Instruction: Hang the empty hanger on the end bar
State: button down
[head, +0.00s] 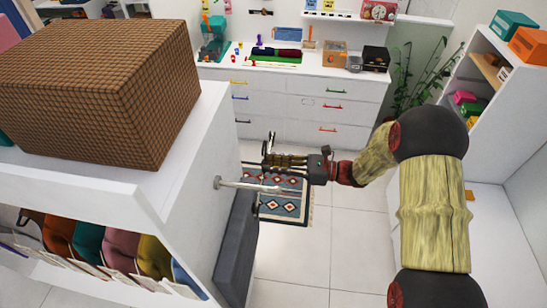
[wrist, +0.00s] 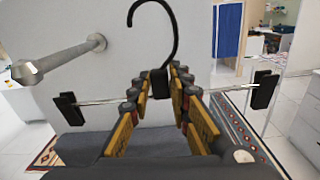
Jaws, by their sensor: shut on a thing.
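The empty hanger (wrist: 153,78) has a black hook, a thin metal crossbar and a black clip at each end. My gripper (wrist: 158,85) is shut on the hanger's middle, just below the hook.
The white wardrobe (head: 180,150) carries a brown woven box (head: 100,90) on top and several coloured garments (head: 120,245) inside. A dark grey panel (head: 237,245) is below the bar. A patterned rug (head: 290,205) lies on open floor. White drawers (head: 300,108) stand at the back.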

jog(key=shift+s+a+p, duration=0.2)
jog(key=shift+s+p, duration=0.2)
jog(key=shift+s, duration=2)
jog(key=s+p, duration=0.1)
jog(key=s, duration=0.6)
jog(key=shift+a, duration=0.3)
jog(key=shift+s, duration=0.15)
jog(key=shift+f, duration=0.2)
jog(key=shift+f+b, duration=0.85)
jog(key=shift+f, duration=0.5)
jog(key=shift+s+f, duration=0.1)
jog(key=shift+f, duration=0.3)
jog(key=c, duration=1.6)
grip_release()
jog(key=shift+f, duration=0.1)
